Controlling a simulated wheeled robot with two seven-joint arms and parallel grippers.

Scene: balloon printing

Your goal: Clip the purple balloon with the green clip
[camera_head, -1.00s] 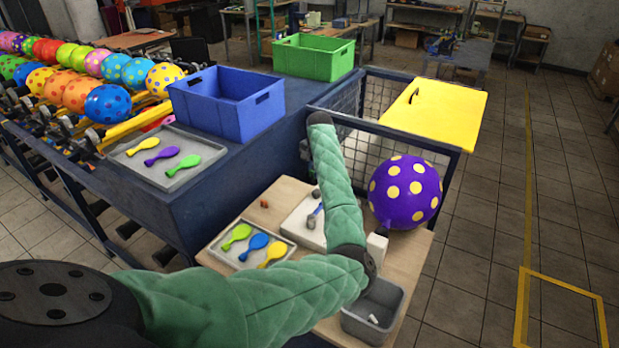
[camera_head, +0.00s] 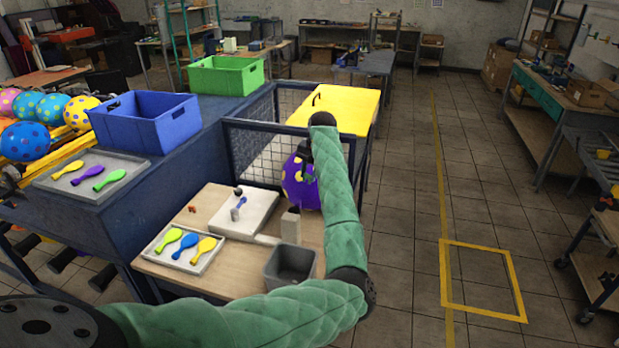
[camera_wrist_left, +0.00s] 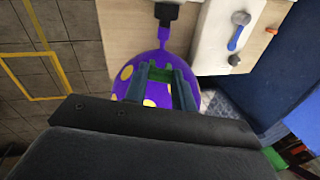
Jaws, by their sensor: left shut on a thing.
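The purple balloon (camera_head: 296,190) with yellow dots stands inflated at the right back of the wooden table, partly hidden by my left arm. In the left wrist view the balloon (camera_wrist_left: 126,73) lies under my gripper, and its narrow neck (camera_wrist_left: 163,37) runs to a black nozzle (camera_wrist_left: 166,14). My left gripper (camera_head: 306,165) is above the balloon, shut on a small dark green piece that looks like the green clip (camera_wrist_left: 160,74). The clip appears apart from the neck, over the balloon's body; its exact height is unclear. My right gripper is out of view.
A mesh fence (camera_head: 262,150) stands behind. Floor on the right is clear.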

